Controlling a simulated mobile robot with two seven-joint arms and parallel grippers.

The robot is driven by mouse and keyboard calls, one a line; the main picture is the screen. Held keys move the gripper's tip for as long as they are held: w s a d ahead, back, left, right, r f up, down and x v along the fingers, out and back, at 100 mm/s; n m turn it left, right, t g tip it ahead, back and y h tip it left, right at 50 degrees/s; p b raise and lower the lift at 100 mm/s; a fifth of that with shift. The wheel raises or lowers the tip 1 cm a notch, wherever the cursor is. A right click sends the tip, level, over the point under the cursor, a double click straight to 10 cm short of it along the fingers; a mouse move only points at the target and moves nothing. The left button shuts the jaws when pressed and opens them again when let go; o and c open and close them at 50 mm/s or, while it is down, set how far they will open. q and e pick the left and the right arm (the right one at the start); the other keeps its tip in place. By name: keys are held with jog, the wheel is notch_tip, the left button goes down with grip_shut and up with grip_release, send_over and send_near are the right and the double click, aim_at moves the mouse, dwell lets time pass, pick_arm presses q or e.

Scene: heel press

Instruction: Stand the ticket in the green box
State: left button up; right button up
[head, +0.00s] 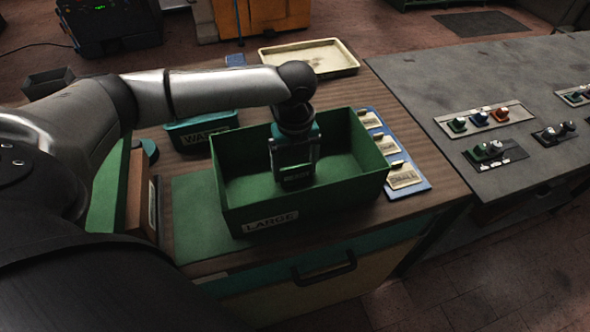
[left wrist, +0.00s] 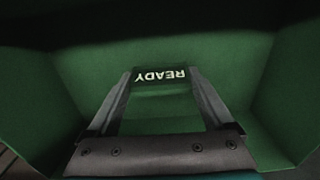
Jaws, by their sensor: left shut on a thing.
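The green box (head: 255,207), labelled LARGE, is open-topped and stands on the wooden bench. My left gripper (head: 296,180) points down inside it, near its middle. In the left wrist view, my left gripper (left wrist: 161,80) is shut on a green ticket (left wrist: 160,92) with READY printed in white, upside down in that picture. The box's green walls surround the ticket in that view. The ticket's lower edge is hidden, so I cannot tell whether it touches the box floor. My right gripper is not in view.
A teal WARM box (head: 186,136) stands behind and left of the green box. A cream tray (head: 325,52) lies at the back. A blue board with pale cards (head: 402,175) lies close along the right side. A green mat (head: 195,230) lies left.

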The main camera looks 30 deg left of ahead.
aim_at(295, 167)
pick_arm(q)
jog(key=shift+f, duration=0.45)
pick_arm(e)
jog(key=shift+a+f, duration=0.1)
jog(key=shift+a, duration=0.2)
pick_arm(q)
jog(key=o, duration=1)
jog(key=shift+f, duration=0.1)
jog(key=shift+o, duration=0.2)
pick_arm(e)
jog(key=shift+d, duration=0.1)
pick_arm(q)
jog(key=shift+r, duration=0.2)
notch_tip(295, 167, up, 12)
jog(key=p, duration=0.2)
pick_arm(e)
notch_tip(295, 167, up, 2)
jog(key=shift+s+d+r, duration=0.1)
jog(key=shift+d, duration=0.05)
